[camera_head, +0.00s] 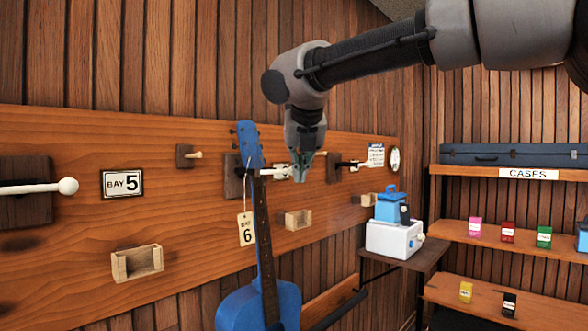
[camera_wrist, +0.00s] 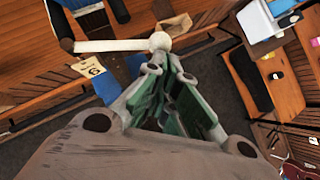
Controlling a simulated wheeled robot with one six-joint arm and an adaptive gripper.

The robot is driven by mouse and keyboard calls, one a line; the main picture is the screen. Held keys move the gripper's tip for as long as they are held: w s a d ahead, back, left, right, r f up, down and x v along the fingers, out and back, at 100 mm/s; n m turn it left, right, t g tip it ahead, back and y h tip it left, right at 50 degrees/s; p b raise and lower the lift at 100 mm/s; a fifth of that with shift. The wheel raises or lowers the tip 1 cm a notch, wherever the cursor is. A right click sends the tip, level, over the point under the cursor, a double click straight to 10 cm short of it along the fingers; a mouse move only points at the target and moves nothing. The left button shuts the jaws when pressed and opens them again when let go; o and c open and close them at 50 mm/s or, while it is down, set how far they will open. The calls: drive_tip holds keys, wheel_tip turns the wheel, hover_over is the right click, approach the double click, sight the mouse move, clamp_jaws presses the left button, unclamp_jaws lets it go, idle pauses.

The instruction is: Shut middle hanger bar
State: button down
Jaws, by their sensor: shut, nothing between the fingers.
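The middle hanger bar (camera_head: 270,171) is a pale rod on a dark mounting block (camera_head: 233,177), beside the neck of a blue ukulele (camera_head: 262,300). The bar (camera_wrist: 110,45) shows lengthwise in the wrist view, reaching from its dark block to a round white ball end (camera_wrist: 159,42). My gripper (camera_head: 301,169) is at the bar's outer end and hides part of it in the head view. In the wrist view my gripper's green fingers (camera_wrist: 172,78) are shut and empty, just below the ball. I cannot tell whether they touch it.
Another hanger bar (camera_head: 40,187) with a ball end is at the left, and one (camera_head: 348,164) is right of my gripper. A BAY 6 tag (camera_head: 246,229) hangs by the ukulele neck. Small wooden boxes (camera_head: 138,262) jut from the wall.

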drive_tip(key=shift+w+a, duration=0.2)
drive_tip(key=shift+w, duration=1.45)
drive_tip(key=shift+s, duration=0.1)
